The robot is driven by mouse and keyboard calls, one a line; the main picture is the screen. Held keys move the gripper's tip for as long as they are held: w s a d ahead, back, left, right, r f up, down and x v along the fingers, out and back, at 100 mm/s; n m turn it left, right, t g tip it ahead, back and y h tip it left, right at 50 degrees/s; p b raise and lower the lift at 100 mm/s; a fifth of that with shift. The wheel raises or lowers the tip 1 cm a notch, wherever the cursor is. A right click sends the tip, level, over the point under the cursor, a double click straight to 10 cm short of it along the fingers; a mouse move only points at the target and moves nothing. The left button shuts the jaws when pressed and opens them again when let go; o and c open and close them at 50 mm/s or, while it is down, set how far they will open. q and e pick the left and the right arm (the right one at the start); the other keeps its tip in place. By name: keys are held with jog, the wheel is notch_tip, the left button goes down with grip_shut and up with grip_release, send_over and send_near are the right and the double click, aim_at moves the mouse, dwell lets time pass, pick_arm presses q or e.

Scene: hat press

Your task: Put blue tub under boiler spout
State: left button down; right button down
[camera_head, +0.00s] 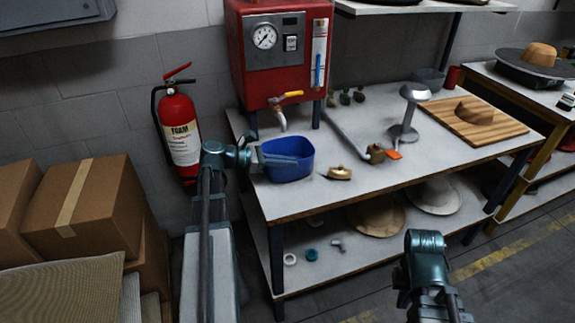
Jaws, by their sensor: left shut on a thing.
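The blue tub (288,168) is upright at the left end of the workbench, its open top showing. My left gripper (268,158) is shut on the tub's left side at the rim. The red boiler (283,80) stands at the back left with a gauge and a yellow-handled tap. Its spout (281,118) points down, with its tip just behind and above the tub's back rim in the picture. I cannot tell whether the tub touches the bench. My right gripper (425,262) is low at the front right, away from the bench; its fingers do not show clearly.
The workbench (345,195) also holds a brass piece (339,173), a metal stand (408,110) and a wooden board (472,120) with a hat form. A fire extinguisher (179,130) and cardboard boxes (85,210) stand left. Hats lie on the lower shelf.

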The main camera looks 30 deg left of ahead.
pick_arm(q)
jog(key=c, duration=1.5)
grip_release()
jog(key=shift+f, duration=0.1)
jog(key=o, duration=0.5)
jog(key=shift+r, duration=0.2)
jog(key=p+v, duration=0.3)
jog(key=v, duration=0.9)
jog(key=shift+p, duration=0.3)
